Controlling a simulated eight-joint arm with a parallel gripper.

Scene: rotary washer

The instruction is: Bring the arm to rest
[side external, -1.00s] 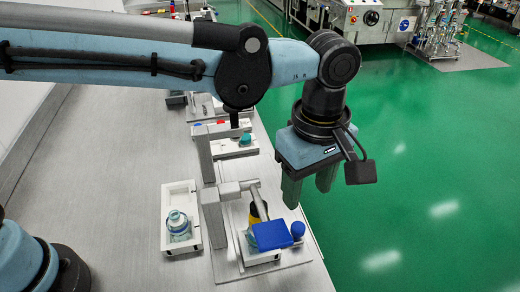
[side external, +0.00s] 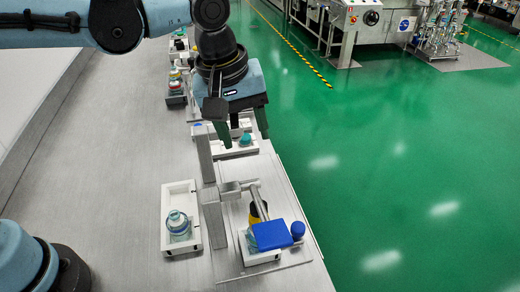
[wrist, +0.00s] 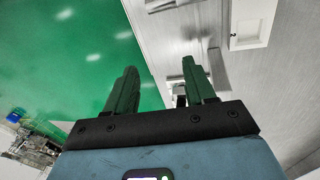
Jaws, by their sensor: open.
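My gripper (side external: 243,135) is open and empty in the side external view. It hangs with its fingers pointing down, above the far part of the bench near the upright grey post. In the wrist view, my gripper (wrist: 160,85) shows two green fingers spread apart with nothing between them. My arm reaches in from the upper left of the side external view.
A grey fixture with a blue plate (side external: 271,235) and a blue knob (side external: 298,230) stands on the bench (side external: 130,160). A white tray (side external: 168,240) holds a glass bottle (side external: 178,224). A teal item (side external: 245,139) lies behind my gripper. Green floor lies right.

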